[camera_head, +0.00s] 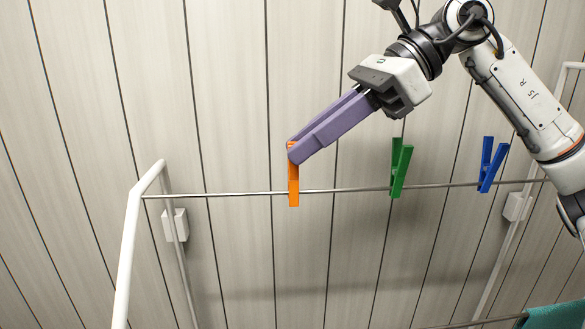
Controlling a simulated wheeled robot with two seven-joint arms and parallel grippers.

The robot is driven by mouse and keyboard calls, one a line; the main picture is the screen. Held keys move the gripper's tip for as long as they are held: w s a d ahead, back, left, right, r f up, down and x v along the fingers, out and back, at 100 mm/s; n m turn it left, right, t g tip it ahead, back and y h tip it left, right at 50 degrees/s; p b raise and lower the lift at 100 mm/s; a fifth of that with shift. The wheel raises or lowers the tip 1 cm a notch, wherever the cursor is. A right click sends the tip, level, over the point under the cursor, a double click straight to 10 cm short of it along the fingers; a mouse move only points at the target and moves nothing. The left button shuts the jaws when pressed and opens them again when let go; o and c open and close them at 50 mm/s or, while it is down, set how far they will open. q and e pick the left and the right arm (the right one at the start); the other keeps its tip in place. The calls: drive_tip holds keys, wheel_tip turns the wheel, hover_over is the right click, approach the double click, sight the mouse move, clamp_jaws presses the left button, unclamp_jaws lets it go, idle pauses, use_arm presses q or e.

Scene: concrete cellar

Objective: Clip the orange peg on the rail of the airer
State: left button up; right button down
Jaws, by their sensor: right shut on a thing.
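My right gripper (294,152) reaches in from the upper right, its long purple fingers shut on the top of the orange peg (293,185). The orange peg hangs upright below the fingertips. Its lower part overlaps the thin metal rail (235,193) of the airer in the picture; I cannot tell whether its jaws are around the rail or in front of it. The airer has a white tube frame (130,235) at the left. My left gripper is not in view.
A green peg (400,168) and a blue peg (490,165) sit on the same rail further right, below my right arm. A teal cloth (555,316) hangs at the lower right corner. The rail left of the orange peg is bare. A panelled wall (235,80) stands behind.

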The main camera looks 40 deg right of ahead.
drive_tip(key=shift+r, duration=0.1)
idle(0.5)
drive_tip(key=shift+r+p, duration=1.4)
drive_tip(key=shift+p, duration=0.05)
drive_tip(key=shift+r, duration=0.1)
wheel_tip(320, 180, up, 3)
drive_tip(key=p, duration=0.2)
drive_tip(key=shift+p, duration=0.3)
drive_tip(key=s+a+r, duration=0.3)
drive_tip(key=s+a, duration=0.5)
drive_tip(key=s, duration=0.4)
drive_tip(key=shift+s+a+r, duration=0.2)
drive_tip(key=shift+s+r, duration=0.05)
drive_tip(key=shift+r, duration=0.15)
